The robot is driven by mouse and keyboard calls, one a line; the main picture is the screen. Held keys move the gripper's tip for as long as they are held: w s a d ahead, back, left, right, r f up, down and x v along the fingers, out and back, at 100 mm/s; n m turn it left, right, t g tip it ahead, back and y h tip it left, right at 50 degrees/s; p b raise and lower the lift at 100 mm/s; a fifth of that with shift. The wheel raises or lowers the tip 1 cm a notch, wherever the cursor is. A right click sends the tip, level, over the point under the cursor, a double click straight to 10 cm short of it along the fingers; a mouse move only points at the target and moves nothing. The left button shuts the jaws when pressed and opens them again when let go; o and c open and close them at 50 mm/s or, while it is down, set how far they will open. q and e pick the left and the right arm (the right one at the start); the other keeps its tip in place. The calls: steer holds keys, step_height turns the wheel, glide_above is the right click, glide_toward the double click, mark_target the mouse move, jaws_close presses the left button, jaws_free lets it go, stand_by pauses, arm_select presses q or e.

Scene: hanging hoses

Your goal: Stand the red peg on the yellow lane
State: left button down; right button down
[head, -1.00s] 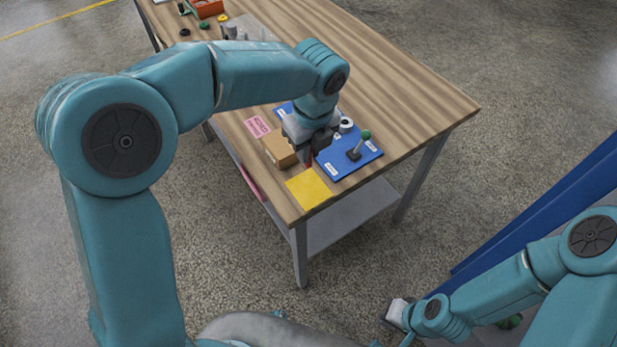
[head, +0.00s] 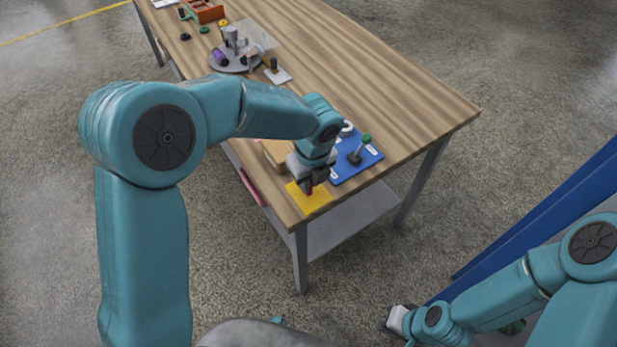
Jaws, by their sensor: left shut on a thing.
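The yellow lane (head: 312,202) is a flat yellow patch near the front corner of the wooden table. My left gripper (head: 309,186) is over the lane's upper part, pointing down, and is shut on the red peg (head: 308,189). Only a small dark red part of the peg shows below the fingers; the rest is hidden. I cannot tell whether the peg's lower end touches the lane. My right gripper (head: 388,318) is low at the bottom of the view, away from the table; its fingers are too unclear to judge.
A blue board (head: 365,163) with a green-knobbed lever (head: 361,146) lies just right of the lane. A cardboard box (head: 275,152) is partly hidden behind my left arm. A round grey stand (head: 228,62) and an orange crate (head: 203,11) are farther back. The right tabletop is clear.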

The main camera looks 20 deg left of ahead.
arm_select(q)
steer(key=c, duration=1.1)
jaws_free()
steer(key=shift+w+f, duration=0.1)
steer(key=shift+r, duration=0.25)
steer(key=r, duration=0.4)
steer(key=r+p, duration=0.1)
steer(key=r, duration=0.3)
steer(key=s+d+r, duration=0.1)
steer(key=r, duration=0.3)
steer(key=shift+s+f, duration=0.15)
